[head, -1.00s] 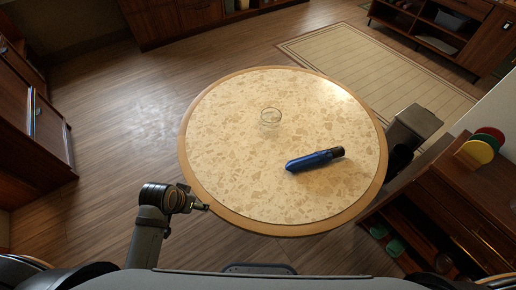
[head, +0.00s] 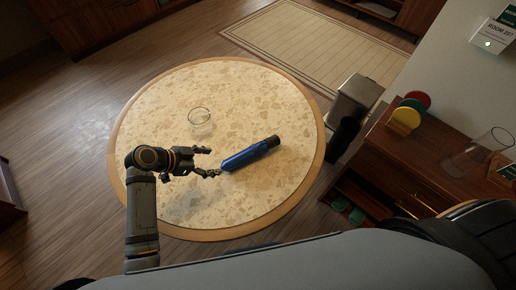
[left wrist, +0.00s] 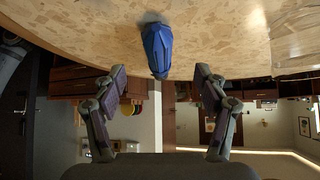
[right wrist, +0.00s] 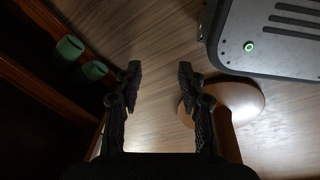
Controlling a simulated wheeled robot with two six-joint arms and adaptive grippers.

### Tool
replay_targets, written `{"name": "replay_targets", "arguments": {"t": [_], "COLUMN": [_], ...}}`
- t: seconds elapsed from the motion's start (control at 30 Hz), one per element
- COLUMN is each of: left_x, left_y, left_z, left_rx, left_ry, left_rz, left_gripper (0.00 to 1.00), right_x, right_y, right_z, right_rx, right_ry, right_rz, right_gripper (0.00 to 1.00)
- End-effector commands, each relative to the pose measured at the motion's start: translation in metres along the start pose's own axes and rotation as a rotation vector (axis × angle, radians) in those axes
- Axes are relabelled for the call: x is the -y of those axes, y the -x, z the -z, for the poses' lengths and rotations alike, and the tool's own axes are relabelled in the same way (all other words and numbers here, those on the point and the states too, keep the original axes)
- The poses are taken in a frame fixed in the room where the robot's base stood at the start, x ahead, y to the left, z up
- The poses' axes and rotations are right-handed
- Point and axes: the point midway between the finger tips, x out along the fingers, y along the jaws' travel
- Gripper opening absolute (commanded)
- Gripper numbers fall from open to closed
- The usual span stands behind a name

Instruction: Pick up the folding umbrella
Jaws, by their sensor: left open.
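The folding umbrella is a blue closed roll with a dark handle (head: 250,153), lying on the round table (head: 160,110). Its handle points to the upper right in the head view. My left gripper (head: 212,162) is open over the table, just left of the umbrella's blue end. In the left wrist view the umbrella's blue end (left wrist: 157,48) shows ahead, between and beyond the open fingers (left wrist: 160,80). My right gripper (right wrist: 158,75) shows only in the right wrist view, open and empty above the floor, away from the table.
A clear glass dish (head: 199,117) stands on the table behind my left gripper. To the right are a metal bin (head: 354,98) and a wooden cabinet (head: 430,150) with coloured discs (head: 408,117) and a glass vessel (head: 482,152).

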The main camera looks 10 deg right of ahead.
Motion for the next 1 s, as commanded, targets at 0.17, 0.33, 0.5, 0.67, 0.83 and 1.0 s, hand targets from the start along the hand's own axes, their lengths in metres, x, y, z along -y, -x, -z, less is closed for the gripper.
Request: {"name": "replay_targets", "arguments": {"t": [0.17, 0.33, 0.5, 0.67, 0.83, 1.0], "left_x": [-0.001, -0.001, -0.001, -0.004, -0.003, -0.003], "left_y": [-0.030, -0.049, -0.054, -0.080, -0.100, -0.102], "left_z": [0.003, 0.002, 0.004, 0.015, 0.011, 0.011], "left_rx": [-0.004, -0.002, 0.000, -0.002, 0.000, 0.001], "left_ry": [0.005, 0.003, 0.003, 0.004, 0.002, 0.002], "left_rz": [-0.003, 0.000, -0.001, -0.003, 0.000, 0.001], "left_gripper": [0.73, 0.73, 0.73, 0.73, 0.73, 0.73], "right_x": [0.034, 0.028, 0.007, 0.007, 0.018, 0.024], "right_y": [0.005, 0.006, 0.008, 0.017, 0.016, 0.016], "right_z": [-0.012, -0.014, -0.008, -0.006, -0.006, -0.006], "right_rx": [0.017, 0.020, 0.013, 0.012, 0.011, 0.011], "right_ry": [-0.017, -0.013, -0.003, -0.004, -0.009, -0.012], "right_rz": [0.041, 0.033, 0.009, 0.011, 0.023, 0.030], "right_gripper": [0.40, 0.40, 0.40, 0.40, 0.40, 0.40]}}
